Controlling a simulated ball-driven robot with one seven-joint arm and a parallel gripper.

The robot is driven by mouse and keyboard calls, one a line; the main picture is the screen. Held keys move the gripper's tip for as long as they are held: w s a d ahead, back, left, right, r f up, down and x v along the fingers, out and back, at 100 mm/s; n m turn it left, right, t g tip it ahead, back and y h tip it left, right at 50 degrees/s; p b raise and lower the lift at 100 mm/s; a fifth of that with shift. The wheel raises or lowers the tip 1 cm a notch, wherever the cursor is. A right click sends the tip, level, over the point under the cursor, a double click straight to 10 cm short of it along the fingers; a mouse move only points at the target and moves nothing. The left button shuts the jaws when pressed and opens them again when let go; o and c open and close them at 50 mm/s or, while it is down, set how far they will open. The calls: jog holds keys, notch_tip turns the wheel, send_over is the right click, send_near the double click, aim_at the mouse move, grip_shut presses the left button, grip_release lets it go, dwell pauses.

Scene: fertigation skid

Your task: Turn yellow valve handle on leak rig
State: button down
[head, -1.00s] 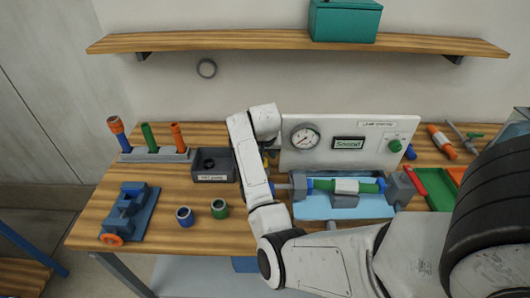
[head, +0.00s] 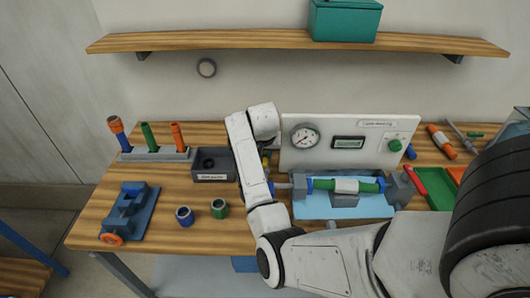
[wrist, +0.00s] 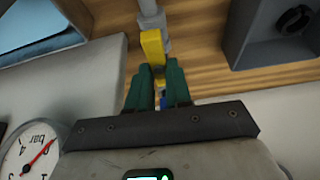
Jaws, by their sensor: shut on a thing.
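The yellow valve handle (wrist: 152,48) shows in the wrist view, joined to a grey pipe fitting above it. My gripper (wrist: 158,74) has its green fingers shut on the handle's lower part. In the head view only a sliver of yellow (head: 265,161) shows beside my white wrist, which hides the gripper. The leak rig has a white panel (head: 310,158) with a round gauge (head: 305,137), a small green-lit display (head: 348,143) and a green knob (head: 395,146). A green tube (head: 325,184) with a white sleeve lies clamped over the blue tray (head: 345,207).
A dark bin (head: 213,178) stands left of my wrist. Two short rings, blue (head: 184,216) and green (head: 219,208), sit in front of it. A blue vise-like fixture (head: 130,212) is at the left. A shelf (head: 220,41) hangs above.

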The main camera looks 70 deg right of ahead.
jog(key=m+g+b, duration=0.1)
jog(key=m, duration=0.3)
jog(key=shift+w+g, duration=0.1)
jog(key=shift+g, duration=0.3)
jog(key=m+b, duration=0.1)
jog(key=m, duration=0.1)
jog(key=m+g+b, duration=0.1)
jog(key=m, duration=0.2)
jog(key=shift+f+g, duration=0.15)
jog(key=shift+g, duration=0.15)
jog(key=m+g+y+b, duration=0.1)
jog(key=m+b, duration=0.2)
jog(key=m, duration=0.1)
jog(key=shift+b, duration=0.35)
jog(key=shift+m+g+y+b, duration=0.65)
jog(key=shift+m+b, duration=0.7)
jog(key=shift+m, duration=0.75)
jog(key=shift+r, duration=0.2)
jog(key=c, duration=1)
grip_release()
jog(key=shift+c, duration=0.2)
jog(key=v, duration=1)
jog(key=shift+w+r, duration=0.25)
jog(key=shift+r, duration=0.1)
